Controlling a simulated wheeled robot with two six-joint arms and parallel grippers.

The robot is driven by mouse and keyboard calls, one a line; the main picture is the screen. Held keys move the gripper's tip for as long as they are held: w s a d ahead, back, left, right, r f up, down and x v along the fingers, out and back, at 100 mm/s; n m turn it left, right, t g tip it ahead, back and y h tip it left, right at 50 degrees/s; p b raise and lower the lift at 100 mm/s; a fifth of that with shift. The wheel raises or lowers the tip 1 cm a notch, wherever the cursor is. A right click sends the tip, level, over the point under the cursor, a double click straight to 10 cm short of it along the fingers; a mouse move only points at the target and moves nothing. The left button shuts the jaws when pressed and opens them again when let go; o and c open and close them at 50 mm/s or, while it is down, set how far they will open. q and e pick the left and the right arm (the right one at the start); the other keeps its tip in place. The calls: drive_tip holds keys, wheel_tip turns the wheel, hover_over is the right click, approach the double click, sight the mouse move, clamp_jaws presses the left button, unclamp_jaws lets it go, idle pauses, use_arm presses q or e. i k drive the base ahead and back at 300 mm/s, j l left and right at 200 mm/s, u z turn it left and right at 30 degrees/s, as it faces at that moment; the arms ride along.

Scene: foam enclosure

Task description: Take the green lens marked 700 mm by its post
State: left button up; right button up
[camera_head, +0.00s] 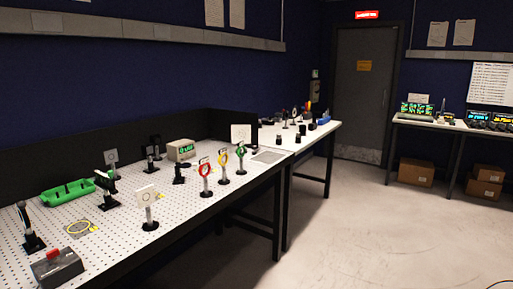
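A lens with a green ring (240,152) stands upright on a post with a round base, near the front edge of the perforated table (120,248). It is the farthest of a row of three ringed lenses. A yellow-ringed lens (224,160) stands just nearer, and a red-ringed lens (205,169) nearer still. Any marking on the green lens is too small to read. Neither of my grippers shows in the head view.
A white square card on a post (147,203), a grey box with a red top (57,267) and a green tray (68,192) are on the same table. A second table (325,127) adjoins beyond. Floor (385,220) to the right is clear.

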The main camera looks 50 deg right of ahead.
sight(242, 150)
drive_tip(key=l+z, duration=0.15)
drive_tip(key=l, duration=0.3)
drive_tip(key=i+l+z, duration=0.15)
drive_tip(key=l, duration=0.25)
drive_tip(key=l+z, duration=0.15)
drive_tip(key=l, duration=0.3)
drive_tip(key=i+l+z, duration=0.15)
drive_tip(key=l, duration=0.25)
drive_tip(key=i+l+z, duration=0.15)
drive_tip(key=l, duration=0.25)
